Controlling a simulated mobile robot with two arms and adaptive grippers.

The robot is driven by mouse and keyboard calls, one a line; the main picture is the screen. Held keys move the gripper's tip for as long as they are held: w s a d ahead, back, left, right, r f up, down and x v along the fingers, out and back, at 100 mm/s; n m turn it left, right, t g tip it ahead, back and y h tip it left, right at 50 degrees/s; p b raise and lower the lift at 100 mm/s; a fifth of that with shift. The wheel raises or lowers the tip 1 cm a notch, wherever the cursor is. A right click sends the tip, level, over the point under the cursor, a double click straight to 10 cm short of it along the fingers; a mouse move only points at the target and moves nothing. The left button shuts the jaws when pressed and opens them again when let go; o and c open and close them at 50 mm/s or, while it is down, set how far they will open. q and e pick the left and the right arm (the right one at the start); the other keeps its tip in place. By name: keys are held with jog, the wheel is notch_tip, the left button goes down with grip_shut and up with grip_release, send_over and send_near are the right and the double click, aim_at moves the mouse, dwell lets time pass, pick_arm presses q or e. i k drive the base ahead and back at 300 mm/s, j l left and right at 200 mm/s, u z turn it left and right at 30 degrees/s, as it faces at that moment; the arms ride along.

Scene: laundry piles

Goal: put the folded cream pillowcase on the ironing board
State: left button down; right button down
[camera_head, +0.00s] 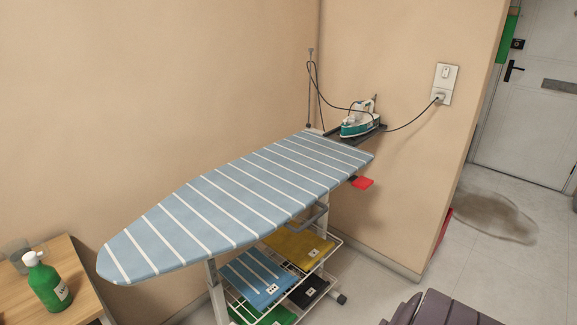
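The ironing board (215,208) stands against the wall with a blue cover and white stripes. Its top is bare except for the iron end. No cream pillowcase shows in this view. Neither of my grippers is in view.
A teal and white iron (360,123) sits on the rest at the board's far end, its cord running to a wall socket (440,97). Folded blue striped (256,278) and mustard (297,247) cloths lie on the rack below. A green bottle (46,284) stands on a wooden table (82,299) at left.

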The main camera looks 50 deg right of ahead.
aim_at(280, 176)
jog(key=l, duration=0.45)
jog(key=k+l+u, duration=0.1)
jog(key=l, duration=0.3)
jog(key=k+l, duration=0.15)
jog(key=l, duration=0.3)
jog(key=l+u, duration=0.1)
jog(key=l, duration=0.3)
jog(key=k+l, duration=0.15)
jog(key=l, duration=0.3)
jog(key=k+l+u, duration=0.1)
jog(key=l, duration=0.3)
jog(key=k+l, duration=0.15)
jog(key=l, duration=0.25)
